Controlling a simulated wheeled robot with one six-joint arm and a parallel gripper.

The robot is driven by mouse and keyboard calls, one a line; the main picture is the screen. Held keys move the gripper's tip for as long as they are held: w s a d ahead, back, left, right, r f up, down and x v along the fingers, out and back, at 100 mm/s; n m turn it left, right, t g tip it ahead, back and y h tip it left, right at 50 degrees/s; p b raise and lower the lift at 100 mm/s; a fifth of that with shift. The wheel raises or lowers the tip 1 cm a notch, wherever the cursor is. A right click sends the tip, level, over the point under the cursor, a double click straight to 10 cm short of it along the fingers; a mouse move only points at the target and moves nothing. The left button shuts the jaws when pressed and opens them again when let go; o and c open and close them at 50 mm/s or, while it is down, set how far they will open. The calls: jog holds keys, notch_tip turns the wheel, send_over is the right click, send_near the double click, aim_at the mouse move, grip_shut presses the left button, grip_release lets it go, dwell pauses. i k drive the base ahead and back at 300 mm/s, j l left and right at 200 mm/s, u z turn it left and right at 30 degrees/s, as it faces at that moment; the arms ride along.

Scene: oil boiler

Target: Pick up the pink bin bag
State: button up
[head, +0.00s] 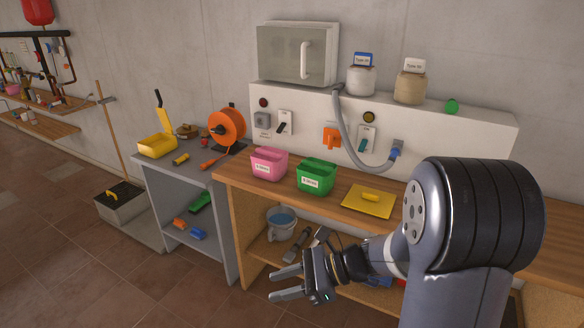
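A pink bin (268,165) with a white label stands upright on the wooden workbench, left of a similar green bin (316,177). I cannot make out a separate pink bag; the inside of the pink bin is too small to tell. My gripper (274,284) is in front of the bench, below the bench top and lower in the picture than the pink bin. Its two fingers point left and are spread apart, with nothing visible between them.
A grey hose (351,137) hangs behind the bins. A grey side table (151,169) holds an orange reel (228,125) and a yellow tray. The tiled floor at lower left is clear.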

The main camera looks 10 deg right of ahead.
aim_at(269, 163)
jog(key=i+j+z, duration=0.25)
jog(key=i+z, duration=0.2)
jog(key=i+j+z, duration=0.45)
jog(key=i+j, duration=0.4)
jog(key=i+j+z, duration=0.1)
jog(key=i+j, duration=0.3)
jog(key=j, duration=0.15)
